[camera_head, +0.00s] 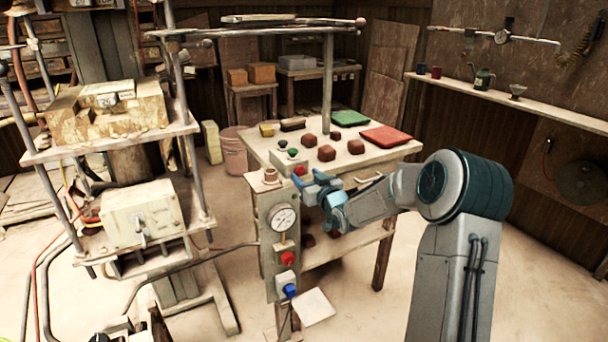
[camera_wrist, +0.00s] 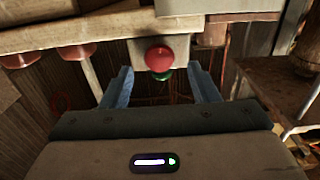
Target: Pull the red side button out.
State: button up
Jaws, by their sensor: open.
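The red side button (camera_wrist: 159,58) is a round knob on the side of a pale box (camera_wrist: 143,52). In the wrist view it lies between and just beyond the fingertips of my gripper (camera_wrist: 161,78). The blue fingers are spread apart, one on each side, and I see no contact with the button. In the head view the red button (camera_head: 300,170) shows at the table's near edge, close beside my gripper (camera_head: 311,184). A green button (camera_wrist: 163,76) shows just below the red one in the wrist view.
A panel with a pressure gauge (camera_head: 284,219), a red knob (camera_head: 288,258) and a blue knob (camera_head: 290,291) stands below and left of my gripper. The table (camera_head: 375,163) holds several brown blocks and a red tray (camera_head: 385,137). The press (camera_head: 110,140) stands at left.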

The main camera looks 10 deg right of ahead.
aim_at(298, 169)
jog(key=shift+x, duration=1.3)
